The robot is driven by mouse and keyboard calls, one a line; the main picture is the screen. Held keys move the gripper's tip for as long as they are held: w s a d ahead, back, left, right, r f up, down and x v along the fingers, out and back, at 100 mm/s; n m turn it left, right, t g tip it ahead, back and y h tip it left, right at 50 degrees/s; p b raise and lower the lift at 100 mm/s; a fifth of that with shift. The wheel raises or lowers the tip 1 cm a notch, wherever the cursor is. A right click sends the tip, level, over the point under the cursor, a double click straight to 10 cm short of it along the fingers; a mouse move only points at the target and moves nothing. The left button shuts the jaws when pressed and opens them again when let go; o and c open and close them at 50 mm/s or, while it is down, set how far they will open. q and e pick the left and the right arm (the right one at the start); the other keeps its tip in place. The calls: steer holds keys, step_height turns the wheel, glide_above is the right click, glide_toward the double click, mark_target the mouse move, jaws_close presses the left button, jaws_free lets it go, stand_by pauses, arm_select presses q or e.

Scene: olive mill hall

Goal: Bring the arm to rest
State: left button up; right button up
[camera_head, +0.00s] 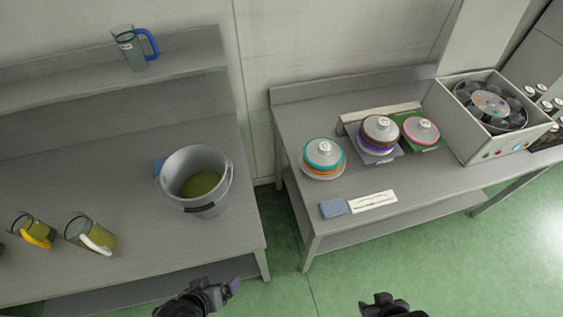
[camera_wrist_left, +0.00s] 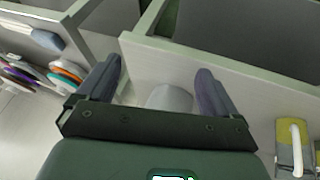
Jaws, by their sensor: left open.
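My left gripper (camera_head: 222,293) is at the bottom of the head view, over the green floor in front of the left table. In the left wrist view its two fingers (camera_wrist_left: 160,80) are spread apart, with nothing held between them. The grey bucket shows beyond the fingers (camera_wrist_left: 168,99), apart from them. My right gripper (camera_head: 388,304) is at the bottom edge of the head view, over the floor in front of the right table. Its fingers are too dark and small to read, and no held thing is visible.
The left table (camera_head: 130,180) bears the bucket (camera_head: 222,163) with yellow-green contents and jugs with yellow (camera_head: 36,232) and white (camera_head: 97,238) handles. A blue-handled jug (camera_head: 133,48) stands on the shelf. The right table (camera_head: 290,115) bears lidded disc stacks and a grey box (camera_head: 470,140).

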arm_select(q)
steer(key=s+a+r+m+g+y, duration=0.1)
steer(key=s+a+r+m+g, duration=0.15)
steer(key=a+m, duration=0.2)
step_height(320, 180, up, 23)
steer(key=p, duration=2.3)
steer(key=shift+s+p, duration=0.25)
steer(key=shift+p, duration=0.1)
steer(key=shift+d+f+t, duration=0.1)
steer(key=shift+t, duration=0.15)
